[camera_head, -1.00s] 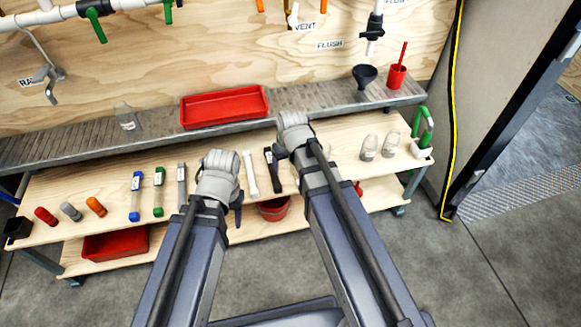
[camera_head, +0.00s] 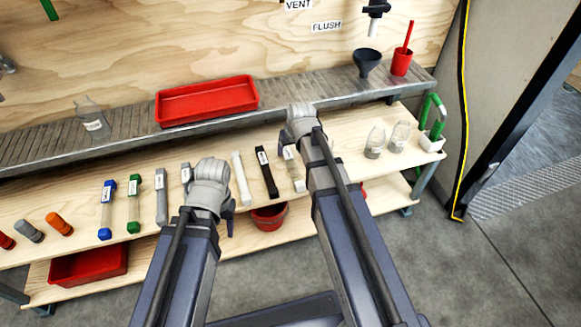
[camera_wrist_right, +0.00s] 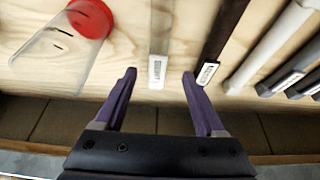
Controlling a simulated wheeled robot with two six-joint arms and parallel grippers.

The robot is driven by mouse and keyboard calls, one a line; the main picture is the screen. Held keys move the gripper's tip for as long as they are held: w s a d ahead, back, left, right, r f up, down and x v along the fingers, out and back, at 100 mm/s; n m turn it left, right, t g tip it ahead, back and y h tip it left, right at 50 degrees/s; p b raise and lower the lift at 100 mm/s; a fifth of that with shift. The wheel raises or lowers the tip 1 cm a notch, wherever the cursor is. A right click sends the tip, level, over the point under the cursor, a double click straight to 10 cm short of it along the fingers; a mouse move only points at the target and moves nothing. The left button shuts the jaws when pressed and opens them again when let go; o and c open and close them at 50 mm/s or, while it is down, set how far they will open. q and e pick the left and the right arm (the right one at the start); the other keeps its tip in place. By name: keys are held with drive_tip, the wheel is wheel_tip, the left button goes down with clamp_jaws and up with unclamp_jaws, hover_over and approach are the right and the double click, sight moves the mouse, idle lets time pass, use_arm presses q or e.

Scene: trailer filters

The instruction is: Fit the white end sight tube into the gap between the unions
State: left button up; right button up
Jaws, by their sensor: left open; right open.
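In the right wrist view the white tube (camera_wrist_right: 270,48) lies right of the black tube (camera_wrist_right: 222,35). My right gripper (camera_wrist_right: 159,73) is open and empty; its fingertips appear on either side of a labelled clear piece (camera_wrist_right: 160,30), with no visible grip on it. My left gripper is open, its fingers mostly hidden behind its wrist. The gap between the unions cannot be made out.
Blue-ended (camera_head: 106,208) and green-ended (camera_head: 133,203) tubes and grey pieces lie to the left. Two bottles (camera_head: 375,142) stand to the right. A red tray (camera_head: 207,100), a funnel (camera_head: 367,62) and a red cup (camera_head: 402,62) sit on the ledge behind.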

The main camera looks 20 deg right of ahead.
sight(289, 157)
drive_tip(key=shift+d+b+x, duration=0.2)
drive_tip(key=shift+b+x, duration=2.4)
drive_tip(key=shift+x, duration=0.55)
drive_tip(key=shift+s, duration=0.2)
drive_tip(key=shift+c, duration=0.4)
clamp_jaws()
